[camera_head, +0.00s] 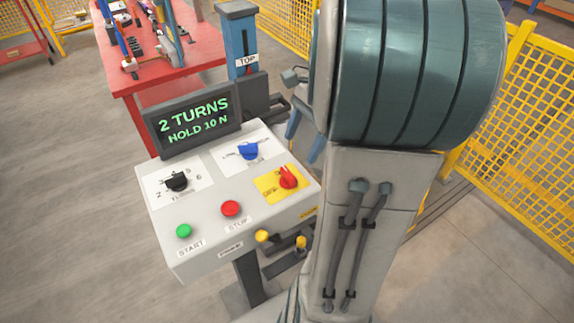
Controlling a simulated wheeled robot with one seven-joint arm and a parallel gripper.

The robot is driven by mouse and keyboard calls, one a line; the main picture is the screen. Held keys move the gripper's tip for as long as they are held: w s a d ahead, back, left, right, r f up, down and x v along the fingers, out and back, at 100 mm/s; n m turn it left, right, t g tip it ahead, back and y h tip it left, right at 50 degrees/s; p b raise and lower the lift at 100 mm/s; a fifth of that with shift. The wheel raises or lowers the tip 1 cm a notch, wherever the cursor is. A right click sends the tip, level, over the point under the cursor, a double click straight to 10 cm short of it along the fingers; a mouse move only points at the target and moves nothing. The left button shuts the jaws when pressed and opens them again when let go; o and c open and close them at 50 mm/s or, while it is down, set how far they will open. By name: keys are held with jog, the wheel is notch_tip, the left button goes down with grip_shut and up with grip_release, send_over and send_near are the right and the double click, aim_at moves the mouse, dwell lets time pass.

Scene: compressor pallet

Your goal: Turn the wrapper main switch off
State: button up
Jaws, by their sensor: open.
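The main switch is a red rotary knob (288,178) on a yellow plate (268,184), at the right of the grey control panel (207,258). Its raised grip points roughly upward in the picture. The plate has small lettering, with a word like OFF at its lower left; the rest is too small to read. My gripper (302,146) is partly hidden behind my large arm link. Its two blue-grey fingers show apart, with nothing seen between them. It appears above and beyond the red knob, apart from it; the exact height is hard to tell.
The panel also has a black dial (176,181), a blue knob (248,151), a green START button (184,231) and a red STOP button (230,208). A display (197,119) reads "2 TURNS HOLD 10 N". Behind stand a blue post (238,35), a red table (188,62) and yellow fencing (530,110).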

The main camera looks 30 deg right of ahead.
aim_at(289, 172)
jog(key=x, duration=0.8)
jog(key=shift+a, duration=0.1)
jog(key=shift+c, duration=0.3)
jog(key=c, duration=0.9)
jog(key=shift+a, duration=0.1)
